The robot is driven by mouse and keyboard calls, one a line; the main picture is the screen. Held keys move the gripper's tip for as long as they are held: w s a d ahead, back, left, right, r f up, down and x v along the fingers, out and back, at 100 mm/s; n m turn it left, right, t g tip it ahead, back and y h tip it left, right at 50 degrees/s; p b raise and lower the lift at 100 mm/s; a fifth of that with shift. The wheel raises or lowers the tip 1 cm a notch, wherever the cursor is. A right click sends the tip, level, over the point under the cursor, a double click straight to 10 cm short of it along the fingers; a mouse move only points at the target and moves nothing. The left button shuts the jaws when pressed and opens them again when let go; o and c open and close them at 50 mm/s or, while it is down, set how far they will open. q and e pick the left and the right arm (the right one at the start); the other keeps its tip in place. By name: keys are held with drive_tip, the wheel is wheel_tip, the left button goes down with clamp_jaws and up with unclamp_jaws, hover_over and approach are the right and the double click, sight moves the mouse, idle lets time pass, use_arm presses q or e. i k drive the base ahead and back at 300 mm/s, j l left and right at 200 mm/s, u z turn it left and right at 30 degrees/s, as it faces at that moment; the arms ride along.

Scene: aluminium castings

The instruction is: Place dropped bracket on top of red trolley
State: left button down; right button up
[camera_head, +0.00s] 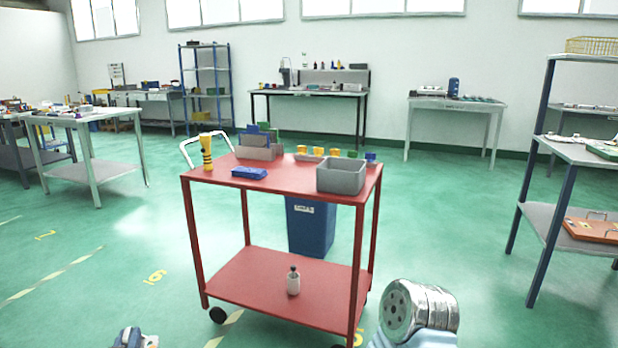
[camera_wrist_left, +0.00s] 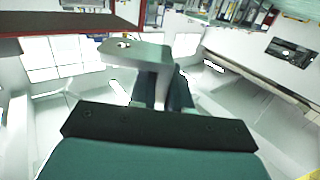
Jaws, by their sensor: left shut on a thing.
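The red trolley (camera_head: 275,180) stands upright in the middle of the head view, with a top deck and a lower shelf. My left gripper (camera_wrist_left: 163,88) is shut on a flat grey-green piece with a hole, seemingly the bracket (camera_wrist_left: 138,52), seen in the left wrist view. The bracket sticks out past the fingers, in the air. A red edge of the trolley (camera_wrist_left: 70,24) seems to show at that view's upper left. In the head view only a small part of my left arm shows at the bottom edge; the bracket cannot be made out there. My right gripper is not in view.
The trolley top holds a grey bin (camera_head: 341,177), a blue block (camera_head: 249,173), a yellow-and-black item (camera_head: 207,153) and small coloured parts at the back. Its front middle is bare. A bottle (camera_head: 293,281) stands on the lower shelf. A blue bin (camera_head: 311,232) is behind.

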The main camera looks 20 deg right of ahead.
sight(303, 182)
drive_tip(key=i+j+z, duration=0.1)
drive_tip(key=i+z, duration=0.15)
drive_tip(key=z, duration=0.2)
drive_tip(key=i+j+z, duration=0.1)
drive_tip(key=z, duration=0.3)
drive_tip(key=i+j+z, duration=0.25)
drive_tip(key=z, duration=0.2)
drive_tip(key=i+j+z, duration=0.15)
drive_tip(key=j+z, duration=0.25)
drive_tip(key=l, duration=0.1)
